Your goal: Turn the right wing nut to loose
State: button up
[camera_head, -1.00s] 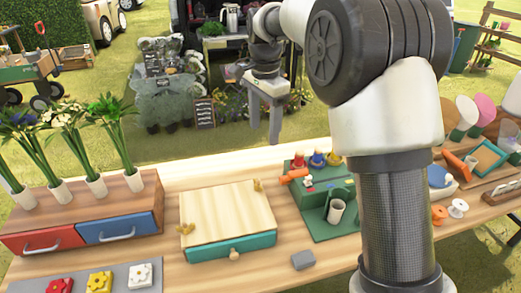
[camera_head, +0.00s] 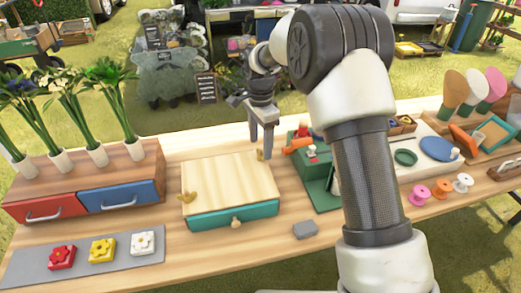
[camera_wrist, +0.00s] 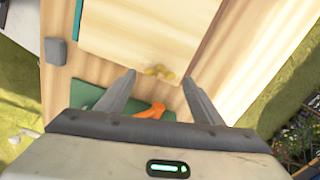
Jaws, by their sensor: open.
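The press-like box has a pale wooden lid (camera_head: 230,180) on a teal base with a drawer (camera_head: 240,218). A brass wing nut (camera_head: 187,197) sits at the lid's left edge. The right wing nut (camera_wrist: 160,71) shows in the wrist view near the lid's edge; in the head view my gripper hides it. My gripper (camera_head: 261,150) points down over the lid's back right corner. In the wrist view its open fingers (camera_wrist: 159,84) lie on either side of the wing nut in the picture, with nothing between them gripped. I cannot tell the height gap.
A green stand with an orange handle (camera_head: 299,144) is close to the right of the box. A grey block (camera_head: 305,230) lies in front. Flower tiles (camera_head: 102,250) and a drawer unit with flowers (camera_head: 85,190) are at left. The table's back edge is near my gripper.

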aim_at(261, 155)
jog(key=shift+f, duration=1.35)
jog(key=c, duration=1)
jog(key=shift+c, duration=0.2)
